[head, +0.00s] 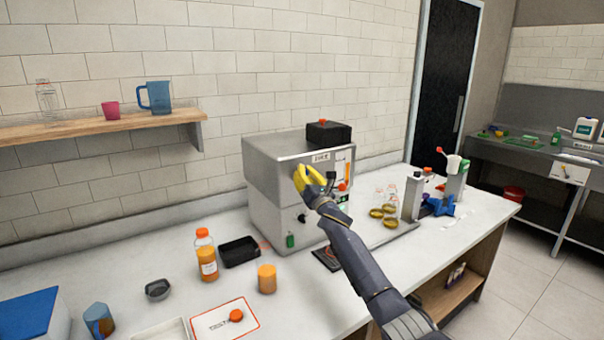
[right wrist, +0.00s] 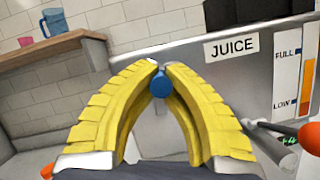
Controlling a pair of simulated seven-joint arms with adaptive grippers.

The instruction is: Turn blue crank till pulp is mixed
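My right gripper (head: 304,178) has yellow fingers and is at the front face of the grey juicer (head: 270,165), near its upper middle. In the right wrist view, the two fingers (right wrist: 159,70) arch together, with their tips almost meeting around a small blue knob (right wrist: 158,86), which looks like the end of the blue crank. The knob sits between the fingers just below the tips. The rest of the crank is hidden behind the fingers, and the pulp cannot be seen. The JUICE label (right wrist: 231,47) and level gauge (right wrist: 288,80) are to the right. My left gripper is out of view.
An orange-capped bottle (head: 206,258), a black tray (head: 239,251) and an orange jar (head: 267,278) stand on the counter left of my right arm. A red-edged board (head: 212,325) lies in front.

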